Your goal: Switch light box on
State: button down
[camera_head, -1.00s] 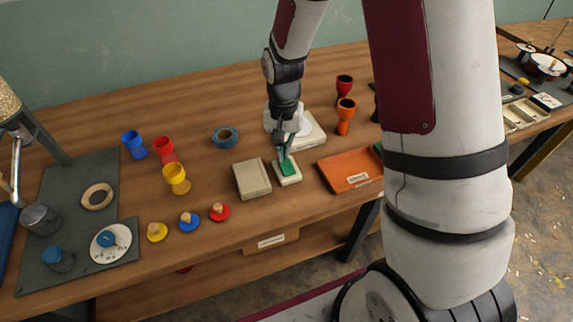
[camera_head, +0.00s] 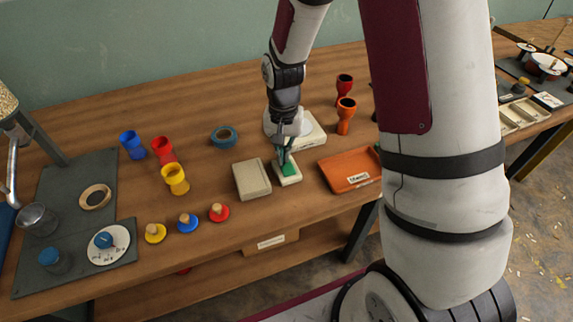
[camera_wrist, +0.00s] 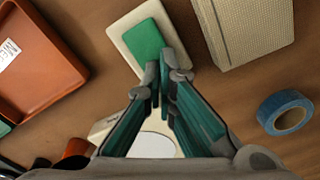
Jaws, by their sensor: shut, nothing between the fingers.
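A small cream block with a green rocker-like plate (camera_head: 290,170) on top lies near the table's front edge; the plate also shows in the wrist view (camera_wrist: 146,44). It looks like a switch. My gripper (camera_head: 285,158) is shut and empty, pointing down at the plate. In the wrist view its fingertips (camera_wrist: 159,73) overlap the plate's near end; I cannot tell whether they touch it. A white box (camera_head: 315,136) stands behind, partly hidden by my gripper. A beige box with a ribbed top (camera_head: 252,179) lies left of the switch. No lit surface is clear.
An orange tray (camera_head: 346,172) lies close on the right. A blue tape roll (camera_head: 224,136) is behind left. Red (camera_head: 344,85) and orange (camera_head: 345,115) goblets stand behind right. Several coloured goblets and knobbed discs stand farther left. Bare table lies between them.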

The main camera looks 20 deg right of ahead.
jog(key=shift+f, duration=0.3)
jog(key=shift+r+p, duration=1.95)
jog(key=shift+r, duration=1.6)
